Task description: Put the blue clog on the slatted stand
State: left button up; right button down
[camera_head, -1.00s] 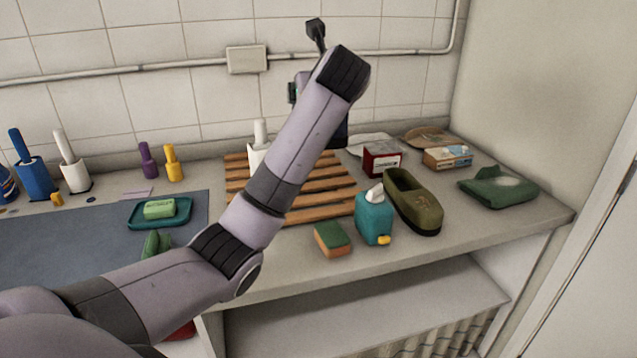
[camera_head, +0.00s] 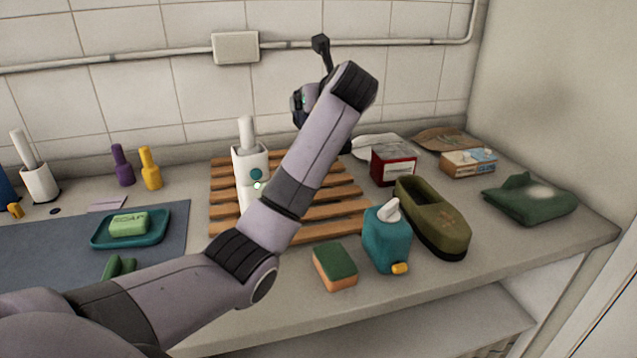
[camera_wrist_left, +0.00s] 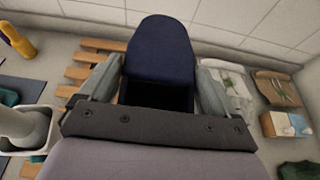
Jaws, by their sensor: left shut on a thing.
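The blue clog (camera_wrist_left: 160,50) is dark navy and fills the middle of the left wrist view. My left gripper (camera_wrist_left: 156,88) is shut on it, one finger on each side. In the head view my left arm hides nearly all of the clog and the gripper. The slatted stand (camera_head: 345,208) is a wooden rack on the counter, partly covered by my arm. Its slats also show to the left of the clog in the left wrist view (camera_wrist_left: 80,74). The clog appears above the counter near the stand's back right; its exact height is unclear. My right gripper is not in view.
A white brush holder (camera_head: 243,160) stands at the stand's left part. An olive clog (camera_head: 440,222), a teal dispenser (camera_head: 386,243), a sponge (camera_head: 335,268) and a red box (camera_head: 393,166) are to the right. A green cloth (camera_head: 530,199) lies far right.

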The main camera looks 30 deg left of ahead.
pick_arm(q)
notch_tip(320, 180, down, 16)
jog(key=shift+f+b, duration=0.15)
jog(key=shift+b, duration=0.25)
jog(key=o, duration=0.9)
jog(key=shift+f, duration=0.1)
jog(key=shift+c, duration=0.2)
jog(key=shift+r, duration=0.25)
jog(key=p+v, duration=0.6)
jog(key=shift+r, duration=0.2)
jog(key=shift+v, duration=2.9)
